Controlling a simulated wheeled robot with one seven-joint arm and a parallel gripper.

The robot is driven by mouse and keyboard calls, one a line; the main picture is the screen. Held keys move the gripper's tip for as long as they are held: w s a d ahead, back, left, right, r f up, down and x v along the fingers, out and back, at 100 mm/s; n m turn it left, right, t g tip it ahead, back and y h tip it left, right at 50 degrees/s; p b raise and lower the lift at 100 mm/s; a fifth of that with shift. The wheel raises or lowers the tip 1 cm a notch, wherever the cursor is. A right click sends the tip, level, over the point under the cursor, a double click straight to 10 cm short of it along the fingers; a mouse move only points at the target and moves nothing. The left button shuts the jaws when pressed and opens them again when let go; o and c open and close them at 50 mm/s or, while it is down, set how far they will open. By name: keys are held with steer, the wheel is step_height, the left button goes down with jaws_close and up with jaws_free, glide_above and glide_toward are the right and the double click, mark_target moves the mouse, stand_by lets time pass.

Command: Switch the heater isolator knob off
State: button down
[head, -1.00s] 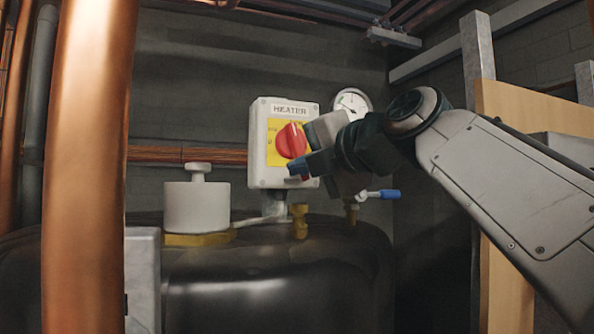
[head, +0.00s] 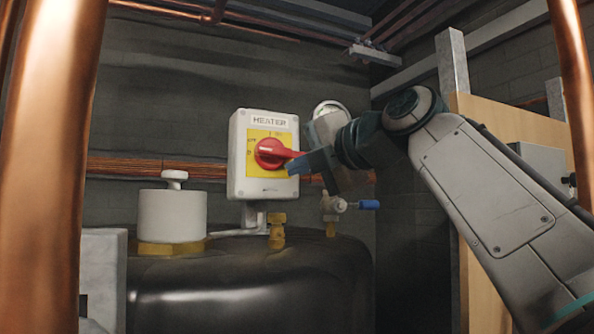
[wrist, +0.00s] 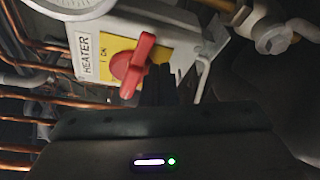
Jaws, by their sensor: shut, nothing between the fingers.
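The heater isolator is a grey-white box (head: 238,185) labelled HEATER, with a yellow plate (head: 253,172) and a red knob (head: 270,153). The knob's handle lies about horizontal, its long end pointing right and slightly down. In the wrist view, the box appears turned on its side, with the red knob (wrist: 133,66) across the yellow plate and "I ON" readable beside it. My gripper (head: 294,168) is shut and empty, just below and right of the handle's end in the head view. Its dark fingertips (wrist: 160,82) are close beside the knob; I cannot tell whether they touch.
A pressure gauge (head: 329,108) is partly behind my wrist. A blue-handled valve (head: 368,204) and brass fitting (head: 277,232) stand on the dark tank (head: 240,290) below. A white capped cylinder (head: 172,214) is left, and a thick copper pipe (head: 45,170) fills the left foreground.

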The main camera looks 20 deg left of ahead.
steer(key=shift+w+d+r, duration=0.15)
steer(key=shift+r, duration=0.35)
